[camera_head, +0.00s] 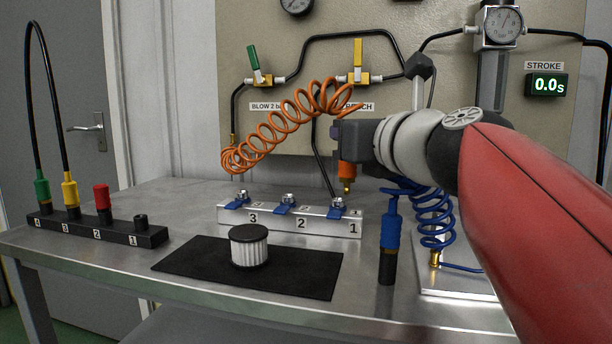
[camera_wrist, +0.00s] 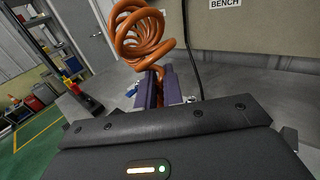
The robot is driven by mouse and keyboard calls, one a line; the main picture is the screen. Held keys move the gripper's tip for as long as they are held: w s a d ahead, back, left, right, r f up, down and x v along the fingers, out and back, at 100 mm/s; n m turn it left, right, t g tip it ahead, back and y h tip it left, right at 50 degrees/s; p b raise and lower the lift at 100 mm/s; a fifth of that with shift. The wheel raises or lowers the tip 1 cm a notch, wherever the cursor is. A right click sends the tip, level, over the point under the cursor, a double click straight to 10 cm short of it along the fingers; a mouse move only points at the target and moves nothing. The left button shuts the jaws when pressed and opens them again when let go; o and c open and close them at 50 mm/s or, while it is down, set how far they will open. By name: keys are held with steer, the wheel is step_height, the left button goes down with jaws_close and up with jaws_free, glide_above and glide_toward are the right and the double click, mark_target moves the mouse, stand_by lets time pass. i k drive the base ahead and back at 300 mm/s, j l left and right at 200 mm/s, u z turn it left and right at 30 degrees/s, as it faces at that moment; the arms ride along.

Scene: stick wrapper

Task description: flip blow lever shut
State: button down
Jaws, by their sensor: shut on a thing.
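The blow lever (camera_head: 254,59) is green. It stands up from its valve, leaning a little left, on the back panel above the "BLOW 2 bar" label (camera_head: 268,106). My gripper (camera_head: 348,148) is apart from it, lower and to the right. My gripper is shut on the orange hose end (camera_head: 347,171), which has a brass tip pointing down above the right end of the metal block. In the wrist view the fingers (camera_wrist: 157,88) close around the orange hose end (camera_wrist: 156,74). The green lever does not show in the wrist view.
A yellow lever (camera_head: 357,53) stands upright on the "BENCH" valve. The coiled orange hose (camera_head: 270,130) hangs between lever and gripper. The numbered metal block (camera_head: 265,219) is below. A white ribbed filter (camera_head: 249,252) stands on a black mat (camera_head: 310,270). A blue hose tool (camera_head: 390,230) stands right.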

mark_target(254, 60)
steer(key=k+l, duration=0.25)
steer(key=k, duration=0.2)
steer(key=k+l, duration=0.2)
steer(key=k, duration=0.2)
